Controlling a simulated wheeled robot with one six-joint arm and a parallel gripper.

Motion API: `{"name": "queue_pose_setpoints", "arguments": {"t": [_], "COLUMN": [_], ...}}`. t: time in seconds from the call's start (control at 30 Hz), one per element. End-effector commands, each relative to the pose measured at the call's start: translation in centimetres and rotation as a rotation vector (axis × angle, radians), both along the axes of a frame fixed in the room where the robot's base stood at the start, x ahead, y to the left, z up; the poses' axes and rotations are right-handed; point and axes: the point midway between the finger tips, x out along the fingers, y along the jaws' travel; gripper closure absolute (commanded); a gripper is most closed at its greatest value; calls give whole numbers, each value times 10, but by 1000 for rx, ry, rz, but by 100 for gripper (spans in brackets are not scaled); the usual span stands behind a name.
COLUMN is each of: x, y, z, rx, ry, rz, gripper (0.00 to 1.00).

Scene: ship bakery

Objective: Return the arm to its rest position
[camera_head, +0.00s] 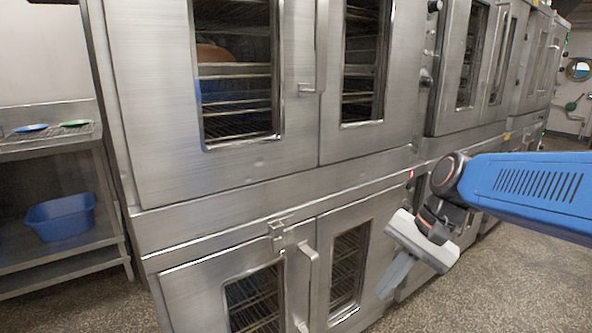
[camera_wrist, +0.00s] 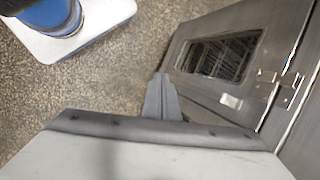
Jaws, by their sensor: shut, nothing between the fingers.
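My gripper (camera_head: 393,279) is at the end of my blue arm, at the right in the head view. It points down and to the left in front of the steel ovens. Its fingers are together with nothing between them. In the wrist view the shut fingers (camera_wrist: 161,97) show above the grey gripper body, over the speckled floor. The gripper appears apart from the oven doors, though the exact gap is hard to tell.
Steel ovens (camera_head: 230,192) with glass doors fill the middle; all visible doors look closed. A lower door handle (camera_head: 307,285) sticks out. A shelf rack (camera_head: 62,255) at the left holds a blue bin (camera_head: 60,217). Speckled floor (camera_head: 500,285) at the right is clear.

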Motion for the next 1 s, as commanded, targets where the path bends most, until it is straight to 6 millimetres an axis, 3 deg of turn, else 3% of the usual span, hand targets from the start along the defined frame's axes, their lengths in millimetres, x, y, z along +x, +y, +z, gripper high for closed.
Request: {"name": "queue_pose_setpoints", "arguments": {"t": [0.2, 0.5, 0.7, 1.0], "x": [-41, -84, -99, -102], "y": [-36, -82, -100, -105], "z": [-17, -41, -50, -52], "rx": [-167, -412, -523, -551], "ry": [-192, -414, -493, -512], "rz": [163, 405, 514, 542], "gripper": [100, 100, 100, 100]}}
